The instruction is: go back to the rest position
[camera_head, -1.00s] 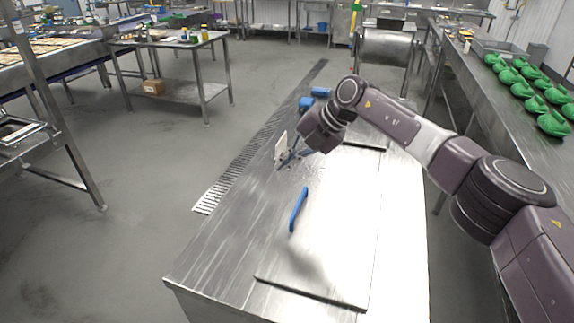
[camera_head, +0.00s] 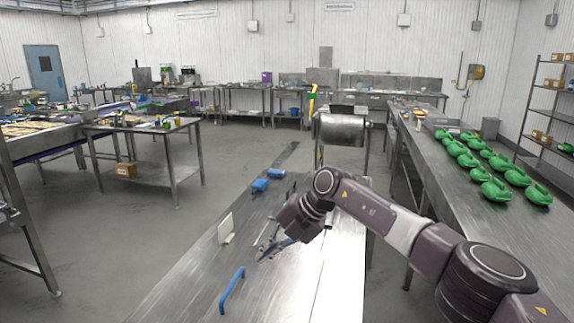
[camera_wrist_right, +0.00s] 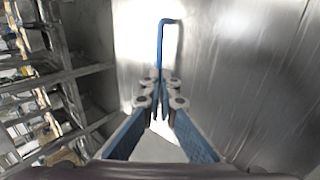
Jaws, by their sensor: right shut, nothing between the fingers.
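My right gripper (camera_head: 264,254) is shut and empty in the head view. It is over the steel table (camera_head: 318,285), to the right of a small upright white block (camera_head: 226,228). A blue handle (camera_head: 232,290) lies nearer to me and to the left of the fingertips. In the right wrist view the gripper's fingertips (camera_wrist_right: 160,92) are together, and the blue handle (camera_wrist_right: 163,45) shows beyond them against shiny metal. My left gripper is in neither view.
Two blue items (camera_head: 260,186) lie farther back on the table. A metal drum (camera_head: 340,129) stands behind it.

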